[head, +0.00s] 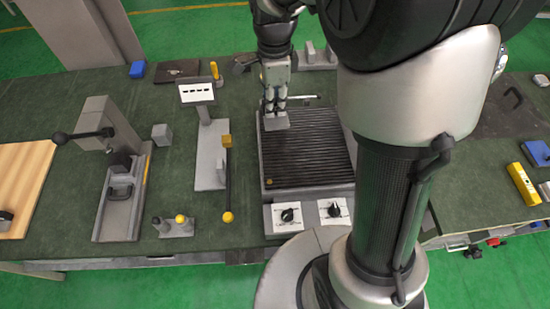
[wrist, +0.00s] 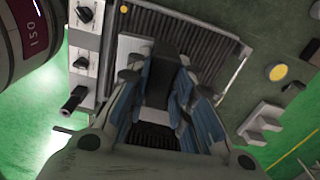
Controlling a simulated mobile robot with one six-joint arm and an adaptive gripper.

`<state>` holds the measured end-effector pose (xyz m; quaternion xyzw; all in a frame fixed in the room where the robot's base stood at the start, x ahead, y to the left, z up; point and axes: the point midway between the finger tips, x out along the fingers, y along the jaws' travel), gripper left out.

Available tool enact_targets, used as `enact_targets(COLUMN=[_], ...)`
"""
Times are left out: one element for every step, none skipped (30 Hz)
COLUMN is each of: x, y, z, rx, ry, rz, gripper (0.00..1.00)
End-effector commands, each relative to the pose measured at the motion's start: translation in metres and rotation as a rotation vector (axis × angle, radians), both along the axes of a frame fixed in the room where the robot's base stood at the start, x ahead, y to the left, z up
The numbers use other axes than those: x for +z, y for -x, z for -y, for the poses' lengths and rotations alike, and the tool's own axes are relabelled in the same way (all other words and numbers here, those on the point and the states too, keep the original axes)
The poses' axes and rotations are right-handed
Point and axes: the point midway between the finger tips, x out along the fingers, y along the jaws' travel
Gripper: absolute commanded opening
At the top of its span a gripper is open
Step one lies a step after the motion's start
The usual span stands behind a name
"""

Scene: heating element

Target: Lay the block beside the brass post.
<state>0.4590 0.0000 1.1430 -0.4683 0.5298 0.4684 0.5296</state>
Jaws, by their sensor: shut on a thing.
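My gripper (head: 274,105) is shut on a small grey block (head: 276,121) and holds it over the far left part of the ribbed dark plate (head: 315,155). In the wrist view, the block's light face (wrist: 132,46) shows past the fingers, which hide much of it. I cannot tell whether its underside touches the ribs. A small round brass-coloured top (head: 268,182), looking like a post seen from above, stands at the plate's near left corner. It also shows in the wrist view (wrist: 124,9), apart from the block.
Two knob boxes (head: 288,215) stand at the plate's near edge. Left of it are a yellow-ended lever (head: 228,190), a grey stand (head: 209,160), a loose grey cube (head: 161,134) and a clamp (head: 118,195). My arm hides the plate's right side. The plate's middle is clear.

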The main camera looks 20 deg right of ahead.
Motion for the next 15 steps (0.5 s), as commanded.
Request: enact_targets(x=[0.002,0.002,0.001,-0.002,-0.006,-0.013,-0.019,-0.026,-0.037,-0.046,-0.054,-0.066,-0.074,-0.082,-0.093], y=[-0.001,-0.001,-0.001,-0.001,-0.001,-0.001,0.000,0.000,0.000,0.000,0.000,0.000,0.001,0.000,0.000], z=[0.000,0.000,0.000,0.000,0.000,0.000,0.000,0.000,0.000,0.000,0.000,0.000,0.000,0.000,0.000], rx=[-0.030,-0.046,-0.059,-0.067,-0.073,-0.076,-0.077,-0.077,-0.077,-0.076,-0.076,-0.076,-0.076,-0.075,-0.075], ry=[0.000,0.000,0.000,0.000,0.000,0.000,0.000,0.001,0.000,0.000,0.000,0.000,0.000,0.001,0.000], rz=[0.001,0.001,0.000,-0.001,-0.001,-0.002,-0.003,-0.004,-0.005,-0.005,-0.005,-0.005,-0.006,-0.004,-0.005], gripper=[0.00,0.00,0.00,0.00,0.00,0.00,0.00,0.00,0.00,0.00,0.00,0.00,0.00,0.00,0.00])
